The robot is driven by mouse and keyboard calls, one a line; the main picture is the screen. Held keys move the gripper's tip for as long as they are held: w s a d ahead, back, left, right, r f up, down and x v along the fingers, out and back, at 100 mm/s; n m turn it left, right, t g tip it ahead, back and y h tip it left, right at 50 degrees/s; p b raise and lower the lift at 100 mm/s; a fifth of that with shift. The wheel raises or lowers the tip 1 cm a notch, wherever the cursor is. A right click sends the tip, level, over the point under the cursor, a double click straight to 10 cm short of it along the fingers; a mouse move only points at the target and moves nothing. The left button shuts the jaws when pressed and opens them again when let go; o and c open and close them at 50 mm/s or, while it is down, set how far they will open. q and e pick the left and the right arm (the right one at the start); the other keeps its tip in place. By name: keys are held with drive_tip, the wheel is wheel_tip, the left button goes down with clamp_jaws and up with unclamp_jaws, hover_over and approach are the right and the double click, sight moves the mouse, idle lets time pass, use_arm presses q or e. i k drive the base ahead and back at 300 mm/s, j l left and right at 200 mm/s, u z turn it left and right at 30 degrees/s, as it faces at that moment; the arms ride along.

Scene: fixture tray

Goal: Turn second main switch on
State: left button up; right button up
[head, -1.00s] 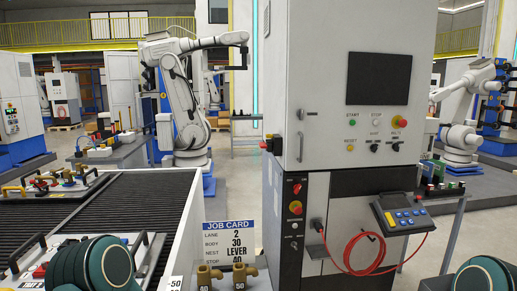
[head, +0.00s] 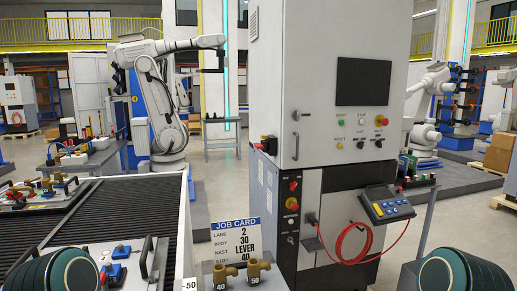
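A tall white control cabinet (head: 335,40) stands right of centre in the head view. Its narrow black front strip (head: 289,235) carries a red rotary knob (head: 293,186), a red emergency-stop button on yellow (head: 291,203) and a small switch (head: 291,222) below. The knob is too small to read its on or off position. A red-and-black part (head: 268,145) projects at the cabinet's left edge. I cannot tell which control is the second main switch. Neither gripper is in view; only round dark-green parts of my arms show at the bottom corners.
A conveyor (head: 120,205) with fixtures lies at left. Before the cabinet are a job card (head: 235,238) and brass valve bodies (head: 252,270). Floor shows between conveyor and cabinet.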

sight(264, 147)
drive_tip(key=i+l+z, duration=0.15)
drive_tip(key=l+z, duration=0.3)
drive_tip(key=i+l+z, duration=0.2)
drive_tip(key=z, duration=0.25)
drive_tip(key=i+l+z, duration=0.25)
drive_tip(key=z, duration=0.15)
drive_tip(key=i+l+z, duration=0.25)
drive_tip(key=i, duration=0.25)
drive_tip(key=i+l+z, duration=0.3)
drive_tip(key=i, duration=0.25)
drive_tip(key=i+u, duration=0.1)
drive_tip(key=u, duration=0.3)
drive_tip(key=i+j+u, duration=0.1)
drive_tip(key=u, duration=0.25)
drive_tip(key=i+u, duration=0.2)
drive_tip(key=u, duration=0.2)
drive_tip(key=i+l+u, duration=0.1)
drive_tip(key=u, duration=0.3)
drive_tip(key=i+u, duration=0.2)
drive_tip(key=u, duration=0.25)
drive_tip(key=i+u, duration=0.25)
drive_tip(key=u, duration=0.25)
drive_tip(key=i+l+u, duration=0.1)
drive_tip(key=u, duration=0.35)
drive_tip(key=i, duration=0.05)
